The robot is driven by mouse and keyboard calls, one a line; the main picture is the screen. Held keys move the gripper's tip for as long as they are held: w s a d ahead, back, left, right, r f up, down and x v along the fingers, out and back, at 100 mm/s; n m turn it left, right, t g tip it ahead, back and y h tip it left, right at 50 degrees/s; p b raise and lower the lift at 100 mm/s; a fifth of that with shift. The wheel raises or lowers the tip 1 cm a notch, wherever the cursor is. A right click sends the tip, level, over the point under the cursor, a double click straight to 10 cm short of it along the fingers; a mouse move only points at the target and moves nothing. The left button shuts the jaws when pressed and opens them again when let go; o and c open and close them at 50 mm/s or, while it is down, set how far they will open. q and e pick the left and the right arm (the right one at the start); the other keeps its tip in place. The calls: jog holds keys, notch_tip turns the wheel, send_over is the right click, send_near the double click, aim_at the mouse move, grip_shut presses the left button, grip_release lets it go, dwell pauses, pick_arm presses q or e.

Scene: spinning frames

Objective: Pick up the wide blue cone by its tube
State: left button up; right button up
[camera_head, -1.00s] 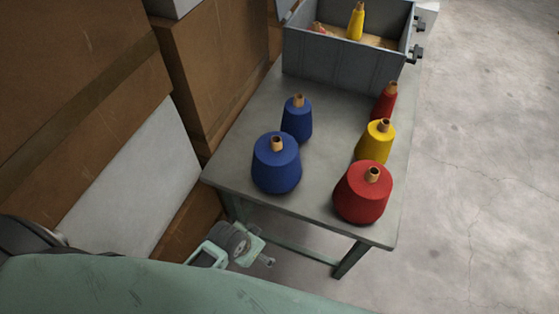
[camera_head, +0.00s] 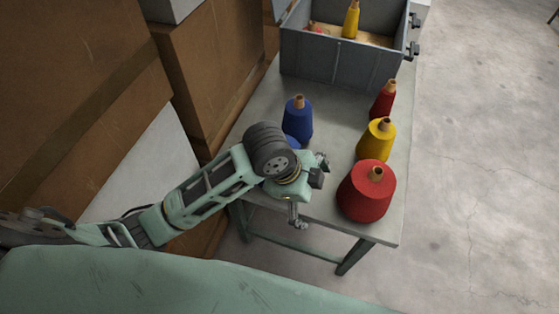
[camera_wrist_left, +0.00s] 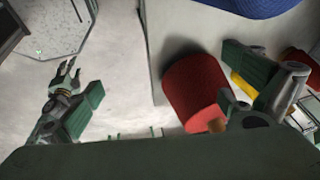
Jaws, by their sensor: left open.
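The wide blue cone is mostly hidden behind my left wrist in the head view; only a sliver of blue (camera_head: 292,141) shows beside it. In the left wrist view a large blue surface (camera_wrist_left: 250,5), probably this cone, is cut off by the top edge. Its tube is not visible. My left gripper (camera_head: 312,190) is open and empty over the table's near end, between the wide blue cone's place and the wide red cone (camera_head: 364,192). Its spread fingers also show in the left wrist view (camera_wrist_left: 165,98).
A narrower blue cone (camera_head: 297,118) stands just behind my left wrist. A yellow cone (camera_head: 374,143) and a narrow red cone (camera_head: 382,102) stand along the table's right side. A grey case (camera_head: 340,65) holding cones stands at the far end. Brown boxes (camera_head: 210,75) flank the left.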

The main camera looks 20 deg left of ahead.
pick_arm(q)
jog(key=w+a+r+m+y, duration=0.1)
jog(key=w+a+r+m, duration=0.1)
jog(key=w+a+m, duration=0.1)
jog(key=w+a+r+m+g+y, duration=0.1)
jog(key=w+a+r+m+y, duration=0.1)
jog(key=w+a+r+m, duration=0.1)
jog(key=w+a+r+m+y, duration=0.1)
jog(key=w+a+r+m, duration=0.2)
jog(key=w+a, duration=0.1)
jog(key=shift+w+a+r+m+g+y, duration=0.1)
jog(key=shift+w+a+m+g+y, duration=0.1)
jog(key=shift+w+m+g+y, duration=0.15)
jog(key=shift+w+a+f, duration=0.1)
jog(key=shift+a+f, duration=0.05)
jog(key=shift+f, duration=0.1)
jog(key=shift+a+f+p, duration=0.1)
jog(key=shift+f+p, duration=0.5)
jog(key=shift+f, duration=2.95)
jog(key=c, duration=1.9)
jog(key=shift+r, duration=0.1)
